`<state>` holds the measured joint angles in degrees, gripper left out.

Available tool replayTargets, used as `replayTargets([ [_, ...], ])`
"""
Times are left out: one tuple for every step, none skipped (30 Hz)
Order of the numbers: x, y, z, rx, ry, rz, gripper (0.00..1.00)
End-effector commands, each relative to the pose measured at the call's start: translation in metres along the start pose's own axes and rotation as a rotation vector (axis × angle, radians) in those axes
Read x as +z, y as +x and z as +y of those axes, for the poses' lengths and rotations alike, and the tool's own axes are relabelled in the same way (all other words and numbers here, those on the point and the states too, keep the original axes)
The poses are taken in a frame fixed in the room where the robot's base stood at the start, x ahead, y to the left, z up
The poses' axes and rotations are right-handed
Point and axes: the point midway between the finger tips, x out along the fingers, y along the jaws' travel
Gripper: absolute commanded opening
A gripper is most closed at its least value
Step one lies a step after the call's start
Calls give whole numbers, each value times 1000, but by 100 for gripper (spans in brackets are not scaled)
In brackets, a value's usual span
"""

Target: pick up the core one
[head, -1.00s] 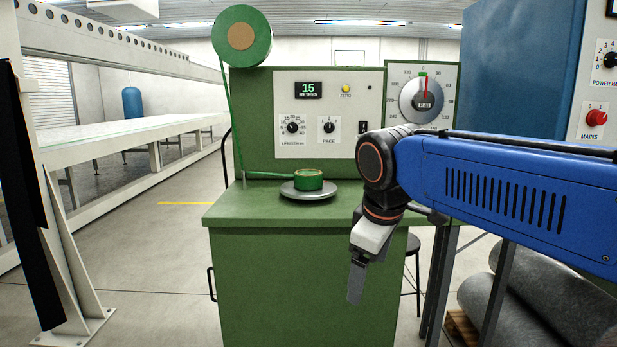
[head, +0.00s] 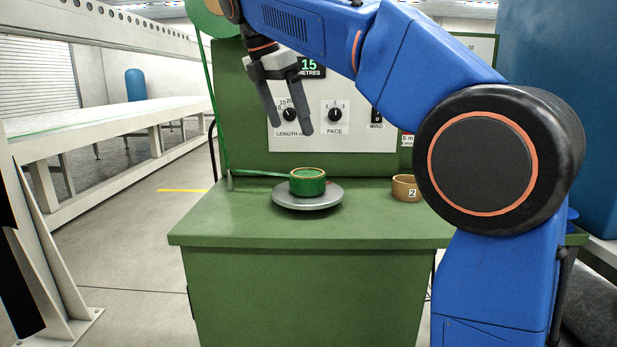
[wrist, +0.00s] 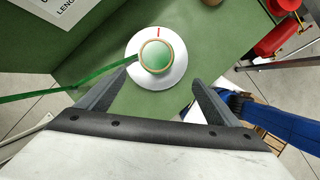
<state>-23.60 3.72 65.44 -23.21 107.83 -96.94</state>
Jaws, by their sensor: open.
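A core wound with green tape (head: 308,182) sits flat on a round grey turntable plate (head: 322,203) on the green bench. Its number does not show. A green tape strand (head: 262,174) runs from it to the left. The wrist view shows the wound core (wrist: 155,56) with a light rim, on the plate (wrist: 178,72). A bare tan core marked 2 (head: 402,188) stands on the bench to the right, partly behind my arm. My gripper (head: 290,128) is open and empty, pointing down above the wound core, clear of it. In the wrist view the core shows just beyond the fingertips (wrist: 158,78).
The green machine's upright panel (head: 290,160) with knobs stands close behind my gripper. A tape reel (head: 207,18) is at its upper left. The bench top (head: 225,225) is clear in front and left of the plate. A red cylinder (wrist: 272,42) shows in the wrist view.

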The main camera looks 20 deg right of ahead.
Motion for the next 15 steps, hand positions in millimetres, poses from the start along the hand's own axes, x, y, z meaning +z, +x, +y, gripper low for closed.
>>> replayTargets([
  [-2, -4, 5, -2, -24, -3, 86],
  [-2, -5, 6, -5, -35, -5, 86],
  [-3, -7, 8, -6, -47, -6, 86],
  [-3, -7, 9, -8, -53, -7, 86],
  [-3, -6, 9, -9, -57, -8, 86],
  [-3, -4, 9, -10, -60, -8, 86],
  [-3, -1, 9, -11, -61, -8, 86],
  [-2, 3, 8, -12, -61, -8, 86],
  [-2, 8, 8, -11, -60, -8, 86],
  [-2, 14, 8, -12, -60, -8, 86],
  [-2, 19, 7, -12, -59, -8, 86],
  [-2, 27, 8, -13, -59, -8, 86],
  [-2, 32, 8, -13, -59, -8, 86],
  [-2, 38, 8, -13, -59, -8, 86],
  [-2, 44, 7, -13, -59, -8, 86],
])
